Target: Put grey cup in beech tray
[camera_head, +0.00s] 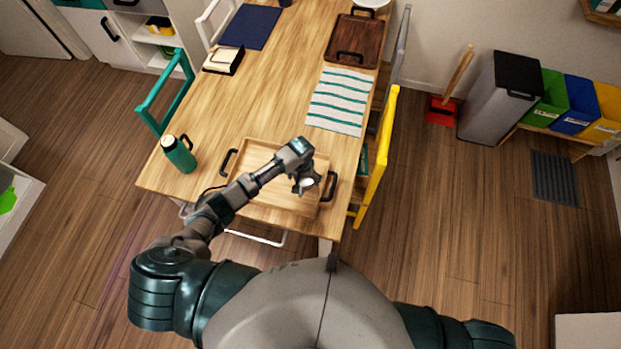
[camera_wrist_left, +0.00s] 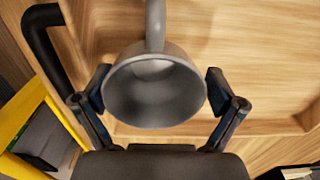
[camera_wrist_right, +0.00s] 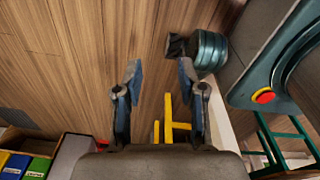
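The grey cup (camera_wrist_left: 154,92) is between the two fingers of my left gripper (camera_wrist_left: 157,90), which press on its sides in the left wrist view. Its round opening faces the wrist camera and its handle points to the top of that view. In the head view my left gripper (camera_head: 306,184) and the partly hidden cup are over the right part of the beech tray (camera_head: 250,155). The tray floor also shows behind the cup in the left wrist view (camera_wrist_left: 255,70). Whether the cup touches the floor is unclear. My right gripper (camera_wrist_right: 160,78) is open and empty, away from the table.
The tray has black handles at its left and right ends. A green bottle (camera_head: 178,154) stands left of it. A striped cloth (camera_head: 340,101) lies behind it, and a dark brown tray (camera_head: 354,40) is farther back. A yellow chair (camera_head: 378,160) stands at the right table edge.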

